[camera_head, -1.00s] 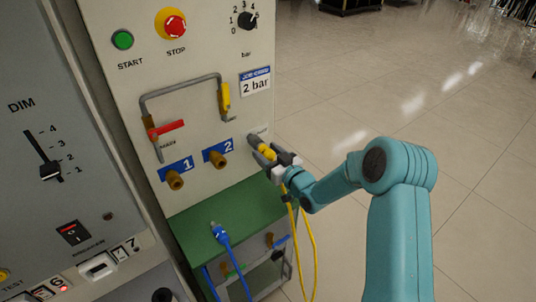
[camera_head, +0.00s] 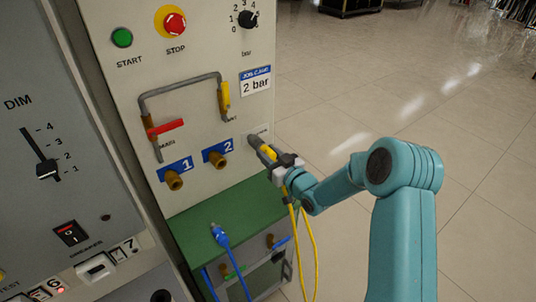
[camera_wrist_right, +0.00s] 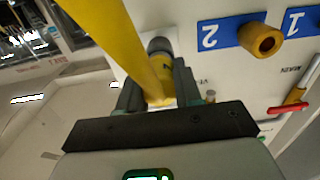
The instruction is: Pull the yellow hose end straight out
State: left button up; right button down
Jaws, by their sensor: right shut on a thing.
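The yellow hose end (camera_head: 268,152) is at the right side of the grey panel, below a small label. A grey collar (camera_head: 256,142) lies between its yellow part and the panel; I cannot tell how deep it sits. My right gripper (camera_head: 273,158) is shut on the yellow hose end. The yellow hose (camera_head: 311,250) hangs down below the gripper. In the right wrist view, the yellow hose (camera_wrist_right: 110,35) crosses in front of the fingers (camera_wrist_right: 157,88) and partly hides the grip. My left gripper is not in view.
Brass ports 1 (camera_head: 175,181) and 2 (camera_head: 217,159) are left of the hose end. A blue hose (camera_head: 222,237) lies on the green ledge (camera_head: 190,231) below. A red lever (camera_head: 166,127) is on the panel. Open floor lies to the right.

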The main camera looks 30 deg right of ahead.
aim_at(273, 158)
jog(key=shift+s+d, duration=0.1)
jog(key=shift+s, duration=0.5)
jog(key=shift+s+b, duration=0.3)
jog(key=shift+s, duration=0.3)
jog(key=shift+s+d+b, duration=0.1)
jog(key=shift+s+b, duration=0.2)
jog(key=shift+s, duration=0.35)
jog(key=shift+s, duration=0.1)
jog(key=shift+s, duration=0.35)
